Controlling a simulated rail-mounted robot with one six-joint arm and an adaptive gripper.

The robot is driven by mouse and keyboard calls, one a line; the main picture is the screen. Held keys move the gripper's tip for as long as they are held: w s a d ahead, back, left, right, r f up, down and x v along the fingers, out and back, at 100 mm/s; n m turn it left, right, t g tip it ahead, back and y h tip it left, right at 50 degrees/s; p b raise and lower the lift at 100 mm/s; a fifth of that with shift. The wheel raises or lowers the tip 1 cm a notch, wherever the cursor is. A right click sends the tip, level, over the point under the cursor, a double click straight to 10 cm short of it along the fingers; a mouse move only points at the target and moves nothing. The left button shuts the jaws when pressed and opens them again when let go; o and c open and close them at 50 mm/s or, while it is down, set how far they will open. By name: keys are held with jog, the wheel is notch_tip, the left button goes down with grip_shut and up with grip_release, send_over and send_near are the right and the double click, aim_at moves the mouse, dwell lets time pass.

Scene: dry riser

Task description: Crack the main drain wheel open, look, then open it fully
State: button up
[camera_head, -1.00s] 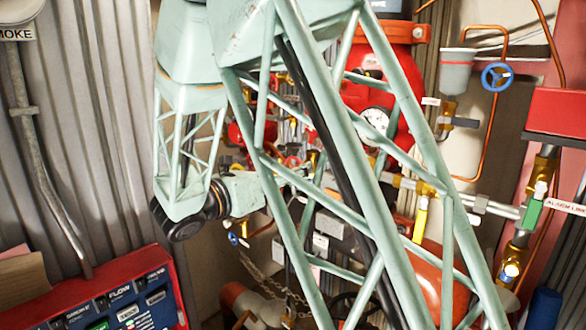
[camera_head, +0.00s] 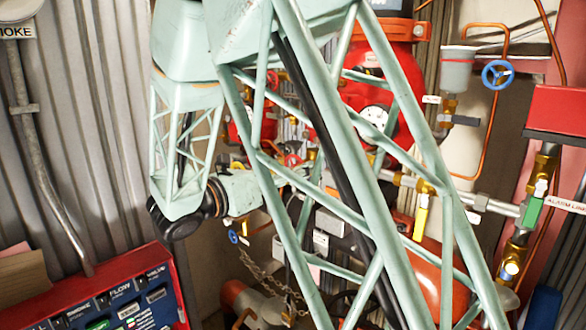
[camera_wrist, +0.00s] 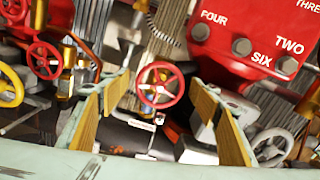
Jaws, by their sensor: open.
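In the wrist view, a red handwheel (camera_wrist: 160,86) with spokes is centred between the fingers of my gripper (camera_wrist: 160,98). The fingers are spread wide, with yellow pads on either side of the wheel, and hold nothing. I cannot tell how far beyond the fingertips the wheel is. A small white label (camera_wrist: 141,124) below it is too small to read, so I cannot confirm that this is the main drain wheel. In the head view, my arm's lattice covers most of the gripper and the wheel area.
The wrist view shows another red wheel (camera_wrist: 43,60), a yellow wheel (camera_wrist: 9,86), a grey wheel (camera_wrist: 272,147) and a red bolted cover (camera_wrist: 250,35) with number words. In the head view, a blue wheel (camera_head: 497,75), yellow lever (camera_head: 421,216) and red panel (camera_head: 118,300) surround the pipework.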

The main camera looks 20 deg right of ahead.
jog(key=v, duration=1.1)
dwell(0.3)
jog(key=shift+s, duration=0.1)
dwell(0.3)
